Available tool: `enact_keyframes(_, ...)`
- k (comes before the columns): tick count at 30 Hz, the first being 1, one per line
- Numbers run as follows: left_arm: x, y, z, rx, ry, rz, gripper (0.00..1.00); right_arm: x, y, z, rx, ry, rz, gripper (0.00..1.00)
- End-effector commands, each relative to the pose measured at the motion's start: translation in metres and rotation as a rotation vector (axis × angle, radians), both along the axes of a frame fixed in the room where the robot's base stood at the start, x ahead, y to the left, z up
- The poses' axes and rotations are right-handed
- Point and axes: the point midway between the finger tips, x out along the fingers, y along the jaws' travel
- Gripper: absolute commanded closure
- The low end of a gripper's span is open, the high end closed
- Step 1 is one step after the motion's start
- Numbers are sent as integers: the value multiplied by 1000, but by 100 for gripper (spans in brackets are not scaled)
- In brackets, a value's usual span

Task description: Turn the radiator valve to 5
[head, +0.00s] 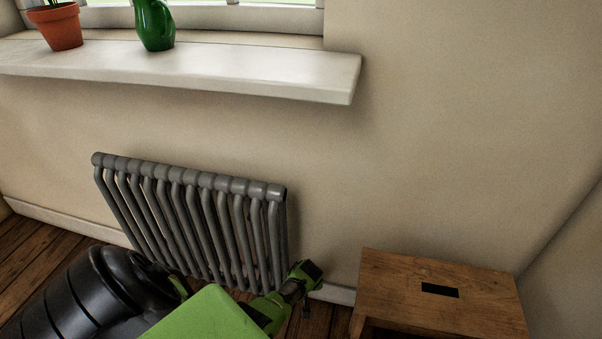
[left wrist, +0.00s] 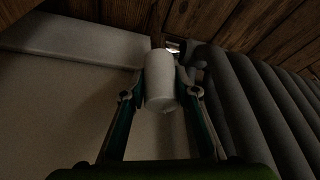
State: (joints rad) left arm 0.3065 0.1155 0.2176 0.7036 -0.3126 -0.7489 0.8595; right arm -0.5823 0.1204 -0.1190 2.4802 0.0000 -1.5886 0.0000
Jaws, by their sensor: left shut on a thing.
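The radiator valve (left wrist: 160,85) is a plain white cylinder in the left wrist view, beside the end of the grey radiator (head: 190,205). My left gripper (left wrist: 160,92) has one finger on each side of the valve and is shut on it. A bit of metal fitting (left wrist: 173,46) shows behind the valve. No numbers or marks can be made out on the valve, so its setting cannot be told. In the head view my left gripper (head: 304,276) is low at the radiator's right end, and the valve is hidden there. My right gripper is not in view.
A wooden stool (head: 440,290) with a slot in its top stands to the right of my left gripper. A white windowsill (head: 220,72) juts out above the radiator, with a green jug (head: 155,25) and a potted plant (head: 58,27). The wall right of the sill is bare.

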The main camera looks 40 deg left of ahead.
Motion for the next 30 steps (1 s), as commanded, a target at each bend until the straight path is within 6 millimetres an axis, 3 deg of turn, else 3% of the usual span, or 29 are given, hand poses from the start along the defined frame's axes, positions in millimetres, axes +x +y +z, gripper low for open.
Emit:
enact_keyframes(9, -1, -1, 0, -1, 3, -126, 93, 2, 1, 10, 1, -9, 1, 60)
enact_keyframes(26, -1, -1, -1, -2, 3, -151, 93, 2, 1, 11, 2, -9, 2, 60)
enact_keyframes(27, -1, -2, -1, -2, 3, -151, 61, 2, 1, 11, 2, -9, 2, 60)
enact_keyframes(28, -1, -1, -1, -2, 3, -151, 54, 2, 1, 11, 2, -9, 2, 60)
enact_keyframes(30, -1, -1, -1, -1, 3, -150, 54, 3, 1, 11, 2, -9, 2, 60)
